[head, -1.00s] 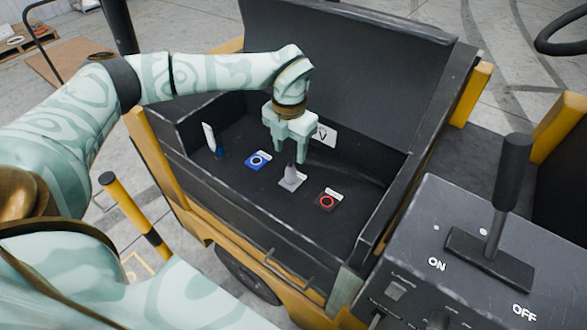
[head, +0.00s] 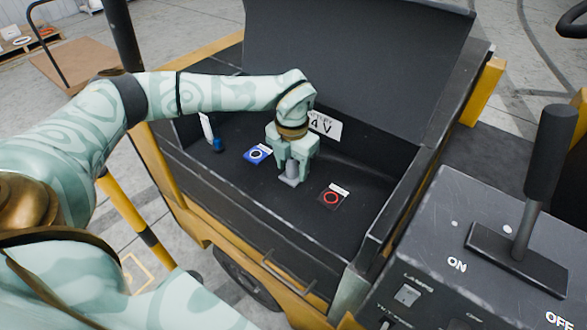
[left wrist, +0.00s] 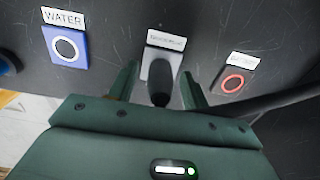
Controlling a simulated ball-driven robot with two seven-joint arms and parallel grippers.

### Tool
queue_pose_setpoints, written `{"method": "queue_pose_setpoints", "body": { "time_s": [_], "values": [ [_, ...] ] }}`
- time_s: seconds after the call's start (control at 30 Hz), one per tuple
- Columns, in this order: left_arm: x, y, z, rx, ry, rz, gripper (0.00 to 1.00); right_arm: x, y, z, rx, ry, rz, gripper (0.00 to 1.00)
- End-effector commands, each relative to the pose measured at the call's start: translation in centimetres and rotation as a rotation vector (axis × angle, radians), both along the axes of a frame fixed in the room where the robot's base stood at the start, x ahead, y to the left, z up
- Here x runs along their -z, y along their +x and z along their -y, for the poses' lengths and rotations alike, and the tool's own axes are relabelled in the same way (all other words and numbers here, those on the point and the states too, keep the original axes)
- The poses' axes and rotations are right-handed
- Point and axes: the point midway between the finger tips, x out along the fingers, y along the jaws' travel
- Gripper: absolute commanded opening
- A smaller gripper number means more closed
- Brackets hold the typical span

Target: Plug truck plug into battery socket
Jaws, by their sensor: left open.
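The truck plug shows in the left wrist view as a dark rounded body (left wrist: 161,90) in a grey holder (left wrist: 150,64) with a white label. In the head view it is a grey upright shape (head: 292,168) in the open compartment. My left gripper (head: 291,172) is open and low over it, with one finger on each side of the plug; contact is not clear. The red-ringed socket (head: 331,197), to the right of the plug, appears empty; its label in the left wrist view (left wrist: 234,83) looks like "BATTERY" but is blurred. My right gripper is not in view.
A blue socket (head: 258,153) labelled WATER lies left of the plug. A blue-based item (head: 216,144) stands farther left. Compartment walls and a raised black lid (head: 360,60) surround the area. A dark cable (left wrist: 285,98) runs on the right. A lever panel (head: 450,240) stands front right.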

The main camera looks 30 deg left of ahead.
Motion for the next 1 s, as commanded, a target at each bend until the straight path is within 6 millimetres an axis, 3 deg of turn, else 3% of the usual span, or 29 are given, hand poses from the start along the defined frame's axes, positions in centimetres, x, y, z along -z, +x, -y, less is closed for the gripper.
{"method": "queue_pose_setpoints", "body": {
  "time_s": [1.0],
  "values": [
    [0.22, 0.0, 0.04, 0.0, 0.0, 0.0, 0.49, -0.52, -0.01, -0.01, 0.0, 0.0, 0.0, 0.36]
  ]
}}
